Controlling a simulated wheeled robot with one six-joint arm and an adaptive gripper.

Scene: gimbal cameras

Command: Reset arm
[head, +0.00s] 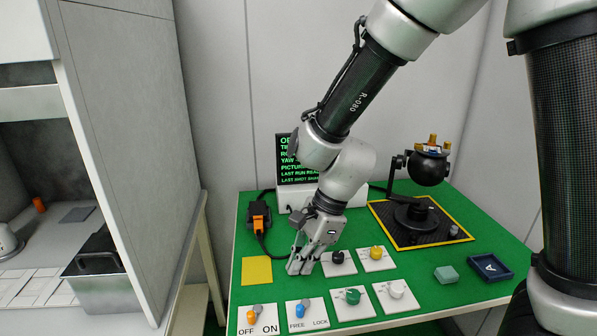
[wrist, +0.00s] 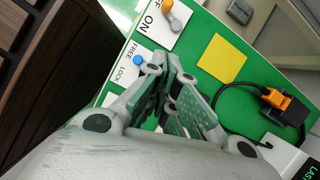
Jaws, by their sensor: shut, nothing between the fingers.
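My gripper (head: 302,268) is shut and empty, pointing down over the green table (head: 440,300). It is just left of the plate with the black knob (head: 338,257) and behind the FREE/LOCK switch (head: 306,309). In the wrist view my gripper (wrist: 168,88) has its fingers together close to the FREE/LOCK plate (wrist: 128,66). I cannot tell whether the fingertips touch the table. My arm reaches down from the upper right, bent at the elbow.
Near the gripper are an OFF/ON switch (head: 256,318), a yellow square (head: 257,270), and plates with yellow (head: 376,253), green (head: 352,297) and white (head: 396,290) knobs. Behind stand a text screen (head: 297,165) and a black gimbal camera (head: 428,167). A blue tray (head: 490,267) lies right.

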